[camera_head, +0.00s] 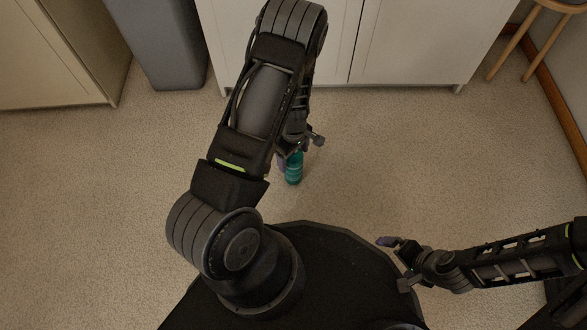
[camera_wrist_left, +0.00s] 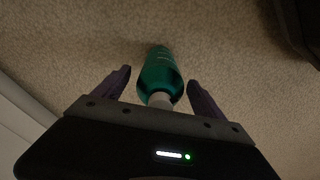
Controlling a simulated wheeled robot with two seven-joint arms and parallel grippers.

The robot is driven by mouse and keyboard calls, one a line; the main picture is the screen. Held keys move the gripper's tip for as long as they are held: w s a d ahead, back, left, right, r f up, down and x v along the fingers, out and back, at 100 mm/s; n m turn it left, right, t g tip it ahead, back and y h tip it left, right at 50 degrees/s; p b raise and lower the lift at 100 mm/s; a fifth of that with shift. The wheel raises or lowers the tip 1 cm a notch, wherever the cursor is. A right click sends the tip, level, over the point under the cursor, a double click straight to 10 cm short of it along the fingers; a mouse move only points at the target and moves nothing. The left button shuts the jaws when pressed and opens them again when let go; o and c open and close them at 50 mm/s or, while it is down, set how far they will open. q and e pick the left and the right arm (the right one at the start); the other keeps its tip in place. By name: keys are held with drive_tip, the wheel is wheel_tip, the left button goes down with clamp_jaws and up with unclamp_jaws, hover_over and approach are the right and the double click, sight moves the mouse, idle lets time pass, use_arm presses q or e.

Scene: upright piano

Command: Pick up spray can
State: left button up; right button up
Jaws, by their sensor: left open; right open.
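The spray can (camera_head: 294,168) is teal and stands on the carpet in front of the white cabinet, partly hidden by my left arm in the head view. In the left wrist view the can (camera_wrist_left: 158,72) lies between the two purple fingers, its pale top nearest the palm. My left gripper (camera_wrist_left: 160,84) is open, with a finger on each side of the can and a gap showing beside it. In the head view my left gripper (camera_head: 293,156) is mostly hidden by its own arm. My right gripper (camera_head: 385,250) is open and empty at the lower right, away from the can.
A white cabinet (camera_head: 410,40) stands along the back, with a grey bin (camera_head: 165,45) to its left and a beige cabinet (camera_head: 50,60) at far left. A wooden stool (camera_head: 515,40) is at the upper right. Carpet around the can (camera_head: 390,150) is clear.

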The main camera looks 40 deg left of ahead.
use_arm(q)
drive_tip(key=shift+c, duration=0.3)
clamp_jaws()
idle(0.8)
